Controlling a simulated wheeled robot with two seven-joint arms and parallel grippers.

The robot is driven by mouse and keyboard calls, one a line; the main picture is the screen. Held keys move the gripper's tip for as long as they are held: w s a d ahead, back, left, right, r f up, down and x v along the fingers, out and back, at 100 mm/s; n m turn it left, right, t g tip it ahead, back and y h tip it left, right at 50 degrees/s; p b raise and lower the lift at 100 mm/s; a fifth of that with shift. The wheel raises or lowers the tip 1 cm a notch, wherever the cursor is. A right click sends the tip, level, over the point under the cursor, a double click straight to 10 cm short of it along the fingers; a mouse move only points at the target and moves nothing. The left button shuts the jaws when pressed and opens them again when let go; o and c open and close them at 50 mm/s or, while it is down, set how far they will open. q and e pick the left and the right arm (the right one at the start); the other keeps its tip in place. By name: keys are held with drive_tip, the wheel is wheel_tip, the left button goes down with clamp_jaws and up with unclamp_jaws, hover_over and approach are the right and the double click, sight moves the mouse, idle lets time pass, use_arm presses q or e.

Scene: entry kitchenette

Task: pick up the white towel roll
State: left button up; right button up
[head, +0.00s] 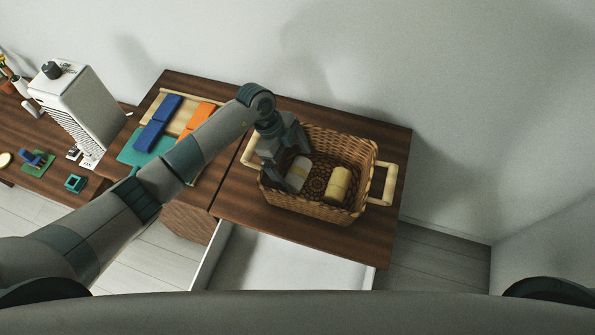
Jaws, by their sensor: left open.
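The white towel roll (298,174) lies in the left part of a wicker basket (364,155) with pale handles, on the dark wood cabinet. It has a yellowish band around it. My left gripper (284,170) reaches down into the basket from above, at the roll's left side. It is open, and its fingertips are partly hidden, so I cannot tell whether they touch the roll. A yellow towel roll (338,185) lies to the right in the same basket, apart from the gripper. My right gripper is not in view.
The basket walls stand close around the gripper. A white drawer (290,262) is open below the cabinet top. To the left are a blue folded item (157,124), an orange one (197,118), a tray, and a white appliance (88,105).

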sight(297, 170)
use_arm(q)
drive_tip(key=shift+p+x, duration=0.3)
drive_tip(key=shift+x, duration=0.7)
drive_tip(key=shift+s+d+f, duration=0.1)
drive_tip(key=shift+f, duration=0.45)
drive_tip(key=c, duration=1)
drive_tip(key=shift+r, duration=0.1)
wheel_tip(297, 170, up, 9)
drive_tip(key=b, duration=0.2)
drive_tip(key=shift+b, duration=0.35)
drive_tip(key=shift+r, duration=0.45)
